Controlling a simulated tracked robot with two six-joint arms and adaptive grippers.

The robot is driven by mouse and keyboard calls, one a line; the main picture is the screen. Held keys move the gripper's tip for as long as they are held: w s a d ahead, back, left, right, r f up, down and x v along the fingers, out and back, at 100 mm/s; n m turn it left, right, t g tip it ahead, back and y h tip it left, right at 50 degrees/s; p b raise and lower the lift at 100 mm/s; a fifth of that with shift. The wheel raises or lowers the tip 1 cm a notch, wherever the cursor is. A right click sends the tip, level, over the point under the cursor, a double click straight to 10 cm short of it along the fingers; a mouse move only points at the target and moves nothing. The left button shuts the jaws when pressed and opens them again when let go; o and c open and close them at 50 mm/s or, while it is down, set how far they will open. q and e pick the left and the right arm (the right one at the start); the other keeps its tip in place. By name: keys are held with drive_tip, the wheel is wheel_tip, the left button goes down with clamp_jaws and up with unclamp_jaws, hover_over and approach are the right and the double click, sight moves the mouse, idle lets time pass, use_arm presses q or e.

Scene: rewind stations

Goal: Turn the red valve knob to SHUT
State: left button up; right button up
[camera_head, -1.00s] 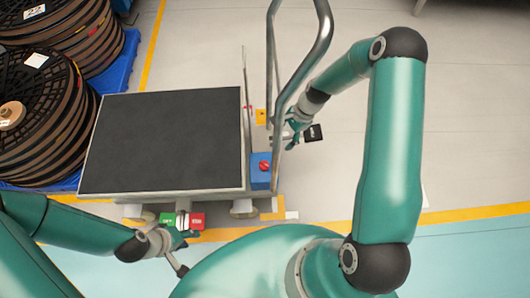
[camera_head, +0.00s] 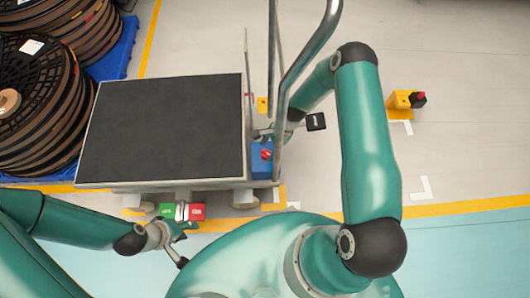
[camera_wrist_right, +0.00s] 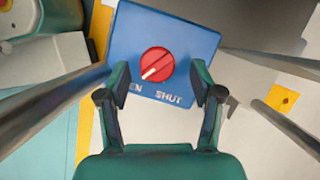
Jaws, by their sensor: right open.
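The red valve knob (camera_head: 266,154) sits on a blue box (camera_head: 263,172) at the cart's right side. In the right wrist view, the knob (camera_wrist_right: 157,64) shows a white mark that points down-left, toward the partly hidden OPEN label; the SHUT label is readable to its right. My right gripper (camera_wrist_right: 159,74) is open, with one finger on each side of the knob and gaps between them; it also shows at the box in the head view (camera_head: 265,135). My left gripper (camera_head: 184,232) is below the cart's front edge, too small to tell its jaw state.
The cart (camera_head: 160,130) has a dark top and curved metal rails (camera_head: 302,70) close to my right arm. Green and red blocks (camera_head: 197,212) are near my left gripper. Cable reels (camera_head: 35,110) stand at left. A yellow post (camera_head: 400,100) stands on open floor at right.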

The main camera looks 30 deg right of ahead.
drive_tip(key=shift+x, duration=0.85)
